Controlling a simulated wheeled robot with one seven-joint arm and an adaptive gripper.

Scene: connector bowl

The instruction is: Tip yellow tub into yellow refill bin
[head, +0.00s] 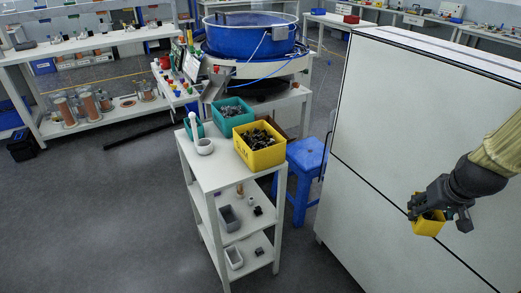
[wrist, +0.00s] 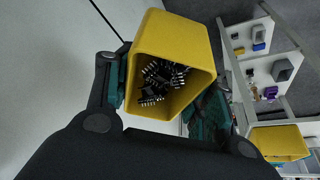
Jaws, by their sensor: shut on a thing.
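My gripper (head: 438,208) is at the right of the head view, in front of the large white cabinet. It is shut on the small yellow tub (head: 428,226). In the wrist view the yellow tub (wrist: 185,35) sits between the two fingers, with its opening facing the camera and several dark connectors with metal pins inside. The yellow refill bin (head: 263,158) stands on the cart's top, well left of my gripper, and holds a heap of dark parts. It also shows at the lower right of the wrist view (wrist: 280,142).
The white cabinet (head: 390,130) fills the right side. Floor left of the cart is open.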

